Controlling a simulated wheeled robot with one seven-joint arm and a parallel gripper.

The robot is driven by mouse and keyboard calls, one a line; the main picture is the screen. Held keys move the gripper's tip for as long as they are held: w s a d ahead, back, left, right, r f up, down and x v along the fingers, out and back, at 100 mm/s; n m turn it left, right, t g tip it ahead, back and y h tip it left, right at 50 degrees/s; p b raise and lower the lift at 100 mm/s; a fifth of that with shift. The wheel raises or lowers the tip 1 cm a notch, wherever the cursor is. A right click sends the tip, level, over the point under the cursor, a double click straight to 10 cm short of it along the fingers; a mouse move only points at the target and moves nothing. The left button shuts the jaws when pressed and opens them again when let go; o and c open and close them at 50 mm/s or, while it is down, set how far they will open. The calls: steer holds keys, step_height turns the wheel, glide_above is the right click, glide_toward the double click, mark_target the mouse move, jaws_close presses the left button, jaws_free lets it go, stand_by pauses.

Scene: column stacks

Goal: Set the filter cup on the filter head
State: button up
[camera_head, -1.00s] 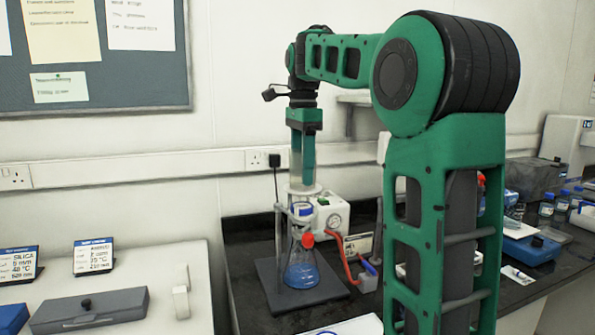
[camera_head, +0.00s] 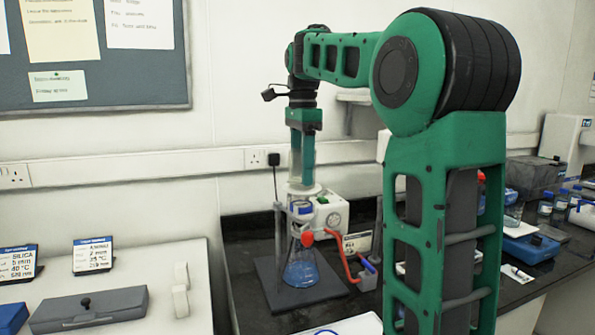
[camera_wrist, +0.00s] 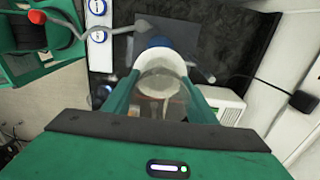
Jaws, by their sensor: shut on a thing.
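My gripper (camera_head: 302,170) points straight down above the flask stand, its green fingers closed on the filter cup (camera_wrist: 160,85). The cup is clear with a pale rim, and in the head view its pale lower rim (camera_head: 301,188) shows just below the fingertips. Directly under it is the filter head (camera_head: 302,208), with a blue band, on top of a conical flask (camera_head: 300,268) holding blue liquid. The cup looks upright and very close to the head; I cannot tell whether they touch. In the wrist view the cup hides most of the head.
A dark stand base (camera_head: 268,275) with upright rods carries the flask. A red hose (camera_head: 342,262) runs right from the flask. A white pump box (camera_head: 332,212) stands close behind. A grey lidded case (camera_head: 90,308) lies on the left bench.

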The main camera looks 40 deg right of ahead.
steer(key=shift+f, duration=1.4)
stand_by(1.2)
steer(key=o, duration=1.6)
steer(key=shift+c, duration=0.2)
step_height(320, 180, up, 9)
stand_by(0.6)
stand_by(0.5)
